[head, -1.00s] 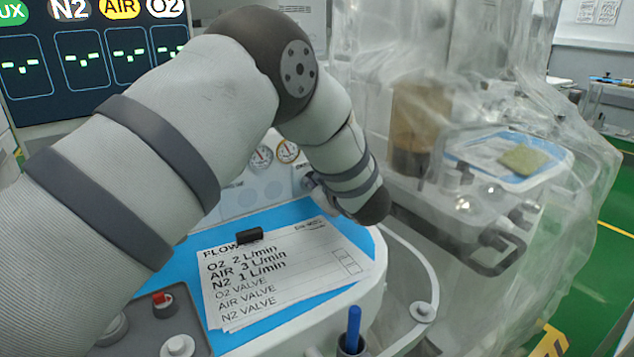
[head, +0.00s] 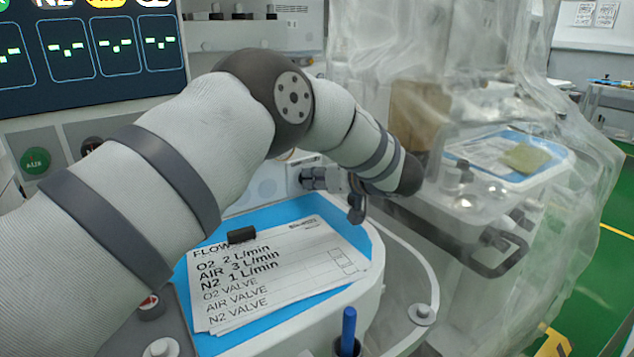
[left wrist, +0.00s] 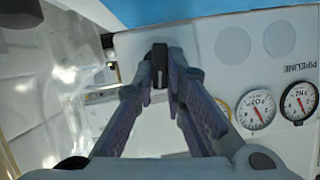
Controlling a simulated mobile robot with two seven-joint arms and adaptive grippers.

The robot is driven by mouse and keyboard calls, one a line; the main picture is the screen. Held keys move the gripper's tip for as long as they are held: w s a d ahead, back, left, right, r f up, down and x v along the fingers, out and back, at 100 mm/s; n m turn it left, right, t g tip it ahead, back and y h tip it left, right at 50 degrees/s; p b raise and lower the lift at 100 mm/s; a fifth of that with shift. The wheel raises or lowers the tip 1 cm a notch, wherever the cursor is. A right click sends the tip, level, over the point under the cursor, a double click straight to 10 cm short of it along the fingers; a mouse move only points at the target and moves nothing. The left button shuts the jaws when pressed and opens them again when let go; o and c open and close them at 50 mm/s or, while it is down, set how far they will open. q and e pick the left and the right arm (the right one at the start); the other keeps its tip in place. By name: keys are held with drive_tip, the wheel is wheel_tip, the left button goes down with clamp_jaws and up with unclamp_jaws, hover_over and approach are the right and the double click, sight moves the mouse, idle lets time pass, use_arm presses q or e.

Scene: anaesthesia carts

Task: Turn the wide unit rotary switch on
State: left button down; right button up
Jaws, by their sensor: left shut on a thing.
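In the left wrist view, my left gripper (left wrist: 160,62) is shut on a small dark piece, the rotary switch handle (left wrist: 159,74), at the end of the white panel. The fingertips cover its sides, and its turn position is hard to read. In the head view, my left gripper (head: 313,179) reaches in from the right at the right end of the front panel, above the blue worktop. My right gripper is in neither view.
Gauges (left wrist: 256,110) lie on the panel beside the fingers. Papers with a black clip (head: 241,235) lie on the blue worktop (head: 350,226), and a blue pen (head: 349,326) stands in front. A plastic-draped cart (head: 490,190) stands to the right. A screen (head: 90,50) is at upper left.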

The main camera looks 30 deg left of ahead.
use_arm(q)
drive_tip(key=m, duration=0.1)
drive_tip(key=m+g+b, duration=0.1)
drive_tip(key=shift+w+d+f+m+g+y+b, duration=0.1)
drive_tip(key=shift+w+f+m+g+y+b, duration=0.1)
drive_tip(key=shift+f+m+g+y+b, duration=0.15)
drive_tip(key=shift+r+m, duration=0.1)
drive_tip(key=shift+m, duration=0.15)
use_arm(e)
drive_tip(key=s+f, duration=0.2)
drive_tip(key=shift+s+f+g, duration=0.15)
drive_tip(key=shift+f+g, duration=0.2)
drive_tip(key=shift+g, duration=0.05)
use_arm(q)
drive_tip(key=shift+r+y+b, duration=0.1)
drive_tip(key=shift+y+b, duration=0.15)
drive_tip(key=shift+b, duration=0.1)
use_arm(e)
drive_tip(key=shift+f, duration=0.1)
use_arm(q)
drive_tip(key=c, duration=1.6)
unclamp_jaws()
drive_tip(key=shift+c, duration=0.2)
drive_tip(key=v, duration=1.2)
drive_tip(key=shift+w, duration=0.15)
